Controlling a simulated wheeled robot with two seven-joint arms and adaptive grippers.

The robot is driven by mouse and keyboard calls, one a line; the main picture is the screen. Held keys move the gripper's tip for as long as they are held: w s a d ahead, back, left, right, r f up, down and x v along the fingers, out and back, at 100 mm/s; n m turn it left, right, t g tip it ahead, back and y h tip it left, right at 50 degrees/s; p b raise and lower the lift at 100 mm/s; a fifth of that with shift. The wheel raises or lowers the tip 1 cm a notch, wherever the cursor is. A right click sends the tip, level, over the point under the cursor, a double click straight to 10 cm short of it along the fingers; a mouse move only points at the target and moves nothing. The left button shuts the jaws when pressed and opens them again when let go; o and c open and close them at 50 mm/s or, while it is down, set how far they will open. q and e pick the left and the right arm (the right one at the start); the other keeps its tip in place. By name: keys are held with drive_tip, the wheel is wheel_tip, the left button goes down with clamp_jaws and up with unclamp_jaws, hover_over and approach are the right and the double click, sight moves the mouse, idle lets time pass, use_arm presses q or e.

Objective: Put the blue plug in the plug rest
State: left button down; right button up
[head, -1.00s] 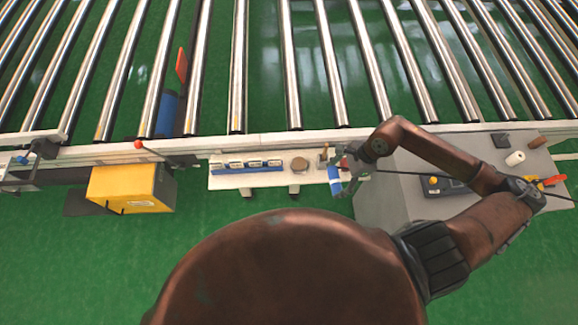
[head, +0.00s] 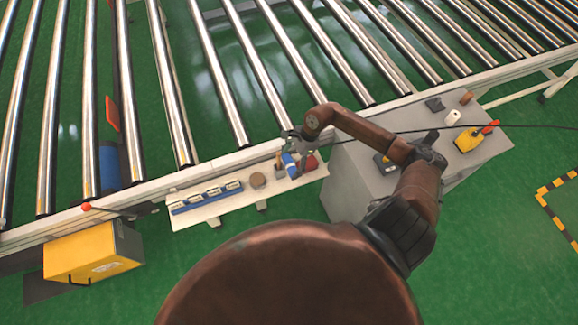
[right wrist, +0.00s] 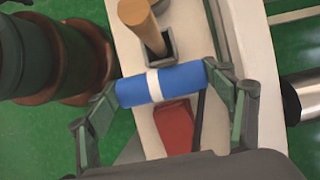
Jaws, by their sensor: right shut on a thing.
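The blue plug (right wrist: 185,79) is a blue cylinder with a white band around its middle. In the right wrist view it lies crosswise between the two fingers of my right gripper (right wrist: 163,86), which is shut on its ends. In the head view the blue plug (head: 289,164) and my right gripper (head: 290,147) are over the right end of a narrow white shelf (head: 237,206). I cannot tell from these frames which fitting is the plug rest. My left gripper is not in view.
A wooden peg (right wrist: 144,24) stands in a dark square holder beside the plug. A red piece (right wrist: 174,127) lies close below it. A grey cabinet (head: 350,180) stands right; the roller conveyor lies behind.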

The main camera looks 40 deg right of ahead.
sight(289, 166)
drive_tip(key=shift+w+d+f, duration=0.2)
drive_tip(key=shift+w+f, duration=0.4)
drive_tip(key=shift+f, duration=0.1)
drive_tip(key=shift+s+f, duration=0.1)
drive_tip(key=shift+f, duration=1.35)
drive_tip(key=shift+f, duration=0.2)
drive_tip(key=o, duration=1.4)
drive_tip(key=shift+r, duration=0.15)
